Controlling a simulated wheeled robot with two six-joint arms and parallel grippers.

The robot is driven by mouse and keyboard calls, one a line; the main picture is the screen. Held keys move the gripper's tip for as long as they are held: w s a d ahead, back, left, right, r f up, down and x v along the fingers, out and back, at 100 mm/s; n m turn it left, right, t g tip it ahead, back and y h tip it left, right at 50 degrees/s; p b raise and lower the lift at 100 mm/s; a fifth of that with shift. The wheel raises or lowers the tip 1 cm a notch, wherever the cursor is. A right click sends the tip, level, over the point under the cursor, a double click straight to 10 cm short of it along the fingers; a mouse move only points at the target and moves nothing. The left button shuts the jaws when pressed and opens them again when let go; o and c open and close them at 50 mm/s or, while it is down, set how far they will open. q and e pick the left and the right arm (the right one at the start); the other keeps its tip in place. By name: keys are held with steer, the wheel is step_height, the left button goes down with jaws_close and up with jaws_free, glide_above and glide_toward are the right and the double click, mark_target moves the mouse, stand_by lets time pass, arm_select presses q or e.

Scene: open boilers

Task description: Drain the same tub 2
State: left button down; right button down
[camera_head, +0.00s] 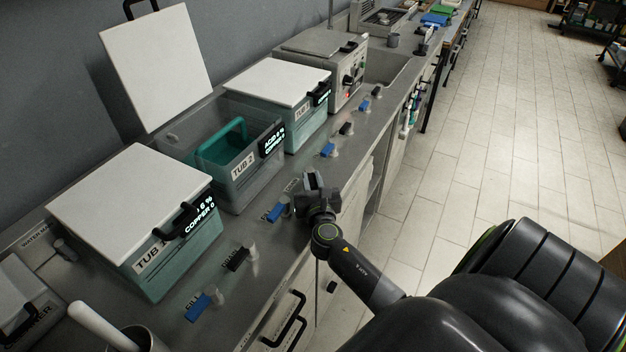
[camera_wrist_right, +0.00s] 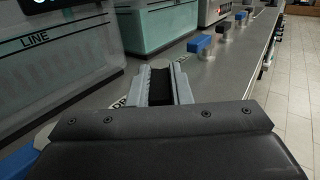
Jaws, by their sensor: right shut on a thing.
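Tub 2 (camera_head: 237,196) stands open in the middle of the counter in the head view, its white lid (camera_head: 158,62) tilted up behind it. A teal basket-like piece (camera_head: 222,148) sits inside. Its small display (camera_head: 272,140) reads acid and copper values. My right gripper (camera_head: 314,183) is in front of tub 2 at the counter's front edge, right of a blue valve handle (camera_head: 277,212). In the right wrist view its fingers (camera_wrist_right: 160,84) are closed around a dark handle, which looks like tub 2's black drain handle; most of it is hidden. My left gripper is out of view.
Closed tub 1 (camera_head: 165,268) is at near left, closed tub 3 (camera_head: 308,126) beyond tub 2. A black handle (camera_head: 237,258) and blue handle (camera_head: 198,307) stand before tub 1; blue (camera_head: 328,149) and black (camera_head: 346,128) handles before tub 3.

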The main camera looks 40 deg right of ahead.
steer(key=c, duration=1.3)
jaws_free()
steer(key=shift+s+a+f, duration=0.1)
steer(key=shift+s+a, duration=0.2)
steer(key=shift+s, duration=0.2)
steer(key=shift+b+v, duration=1.5)
steer(key=shift+v, duration=6.65)
